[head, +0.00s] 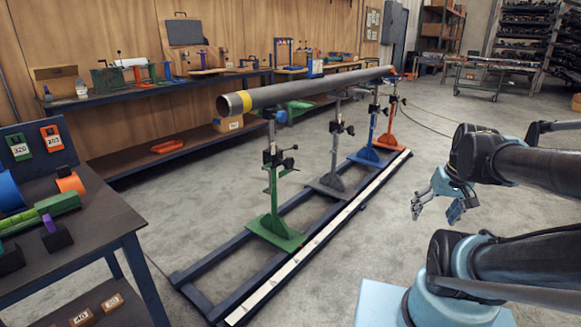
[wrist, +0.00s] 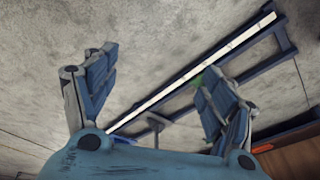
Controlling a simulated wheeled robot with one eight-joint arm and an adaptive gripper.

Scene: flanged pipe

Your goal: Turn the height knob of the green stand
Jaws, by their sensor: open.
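The green stand (head: 274,205) is the nearest in a row of stands under a long grey pipe (head: 310,88). Its black height knob (head: 289,163) sticks out to the right, partway up the post. My gripper (head: 433,212) is open and empty, well to the right of the green stand, over bare floor. In the wrist view my gripper (wrist: 155,95) shows its two fingers spread wide with nothing between them. A small bit of green shows behind the right finger there; the knob cannot be made out in that view.
The grey stand (head: 335,150), blue stand (head: 371,130) and orange stand (head: 391,120) stand farther along the dark floor rail (head: 210,297). A dark table (head: 95,215) with coloured parts is at left. The floor between rail and gripper is clear.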

